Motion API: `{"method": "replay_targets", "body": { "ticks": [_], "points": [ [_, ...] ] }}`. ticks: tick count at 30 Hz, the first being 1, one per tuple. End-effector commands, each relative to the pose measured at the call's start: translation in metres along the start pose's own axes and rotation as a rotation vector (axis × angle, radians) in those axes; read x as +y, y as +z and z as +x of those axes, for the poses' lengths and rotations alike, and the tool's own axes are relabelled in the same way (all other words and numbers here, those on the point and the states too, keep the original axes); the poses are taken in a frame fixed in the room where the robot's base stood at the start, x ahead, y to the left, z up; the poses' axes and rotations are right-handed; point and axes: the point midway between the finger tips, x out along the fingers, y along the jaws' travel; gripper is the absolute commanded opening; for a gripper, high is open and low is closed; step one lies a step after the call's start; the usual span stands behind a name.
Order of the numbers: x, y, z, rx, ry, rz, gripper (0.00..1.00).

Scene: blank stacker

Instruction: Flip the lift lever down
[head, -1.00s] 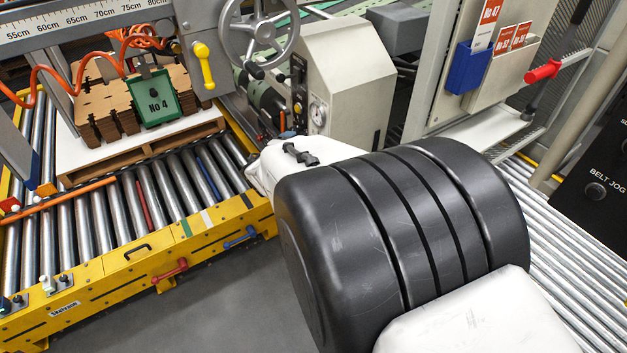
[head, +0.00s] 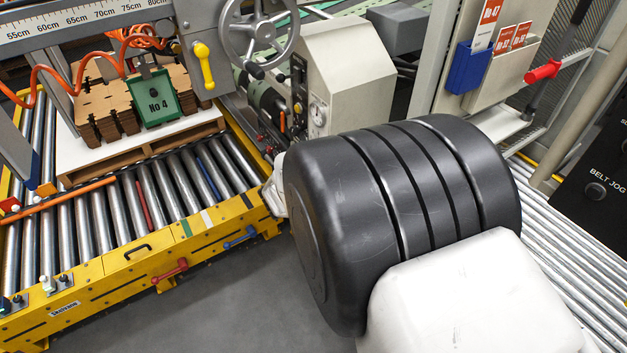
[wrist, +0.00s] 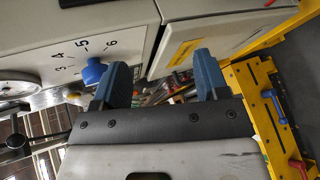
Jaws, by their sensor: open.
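No label for the lift lever is readable, so I cannot tell which lever it is. Low on the yellow conveyor frame, the head view shows a blue lever (head: 240,238) and a red lever (head: 170,272). The wrist view shows a blue handle (wrist: 273,104) and a red handle (wrist: 298,167) on a yellow frame at the right. A yellow-handled lever (head: 204,66) hangs on the grey upright. My gripper (wrist: 160,76) is open, its two blue fingers apart with nothing held between them. In the head view its fingers are hidden behind my black arm.
A grey machine cabinet (head: 345,75) stands beyond my arm. A numbered dial with a blue knob (wrist: 95,71) is close to the left finger in the wrist view. A pallet (head: 150,155) with cardboard lies on the rollers. A red-handled lever (head: 543,71) is at right.

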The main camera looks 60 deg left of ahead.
Motion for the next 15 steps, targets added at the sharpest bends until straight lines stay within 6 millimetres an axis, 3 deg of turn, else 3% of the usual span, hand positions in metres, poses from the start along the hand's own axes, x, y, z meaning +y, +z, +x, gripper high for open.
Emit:
{"method": "replay_targets", "body": {
  "ticks": [13, 15],
  "points": [
    [-0.0028, 0.0058, 0.0014, -0.013, -0.011, 0.003, 0.68],
    [-0.0027, 0.0057, 0.0014, -0.013, -0.011, 0.003, 0.6]
  ]
}}
